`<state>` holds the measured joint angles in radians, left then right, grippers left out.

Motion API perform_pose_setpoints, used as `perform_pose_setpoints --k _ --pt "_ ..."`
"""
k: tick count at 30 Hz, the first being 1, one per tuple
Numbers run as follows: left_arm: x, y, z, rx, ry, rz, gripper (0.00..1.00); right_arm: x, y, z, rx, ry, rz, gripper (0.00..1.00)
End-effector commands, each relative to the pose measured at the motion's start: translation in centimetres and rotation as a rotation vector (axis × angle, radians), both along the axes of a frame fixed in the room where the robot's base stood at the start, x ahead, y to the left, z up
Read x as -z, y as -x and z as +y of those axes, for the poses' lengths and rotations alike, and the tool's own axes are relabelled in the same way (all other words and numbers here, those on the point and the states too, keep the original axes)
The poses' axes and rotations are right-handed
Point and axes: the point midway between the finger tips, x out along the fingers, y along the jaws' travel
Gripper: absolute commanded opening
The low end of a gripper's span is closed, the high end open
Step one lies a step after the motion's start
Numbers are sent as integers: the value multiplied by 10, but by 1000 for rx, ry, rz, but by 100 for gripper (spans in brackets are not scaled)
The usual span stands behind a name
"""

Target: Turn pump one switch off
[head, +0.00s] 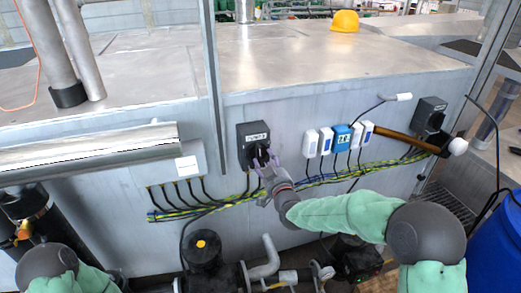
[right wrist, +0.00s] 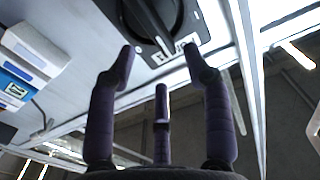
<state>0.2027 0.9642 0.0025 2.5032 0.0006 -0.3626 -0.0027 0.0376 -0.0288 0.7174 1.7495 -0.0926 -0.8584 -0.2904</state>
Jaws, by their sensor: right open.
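A dark switch box (head: 253,133) with a black rotary knob is mounted on the grey panel, left of centre in the head view. Its label is too small to read. In the right wrist view the knob (right wrist: 152,20) is at the top, with a white-marked label just below it. My right gripper (head: 262,165) is at the lower part of this box in the head view. In the right wrist view its purple fingers (right wrist: 161,58) are spread apart and empty, with the knob beyond the tips. A second dark switch box (head: 431,113) is at the right. My left gripper is out of view.
White and blue modules (head: 341,137) are mounted right of the switch. A hammer (head: 405,139) is at the right end of the panel. Yellow-green cables (head: 330,178) run below. A yellow helmet (head: 345,21) sits on the metal top. A black pump (head: 203,250) stands below.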

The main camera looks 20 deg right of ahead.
Motion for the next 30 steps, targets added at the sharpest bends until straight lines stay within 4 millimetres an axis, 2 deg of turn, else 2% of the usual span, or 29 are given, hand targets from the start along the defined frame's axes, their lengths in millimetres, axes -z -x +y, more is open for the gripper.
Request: perform_pose_setpoints --k 6,12,18,27,28,30 --pt "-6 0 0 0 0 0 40 0 -32 2 -1 -1 2 50" --pt "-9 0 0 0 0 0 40 0 -54 2 -1 -1 1 50" --pt "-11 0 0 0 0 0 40 0 -64 3 -1 -1 1 50" --pt "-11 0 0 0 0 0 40 0 -65 2 0 -1 1 50" --pt "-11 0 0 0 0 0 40 0 -65 2 0 -1 1 45" --pt "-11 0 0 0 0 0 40 0 -65 2 0 -1 1 25"
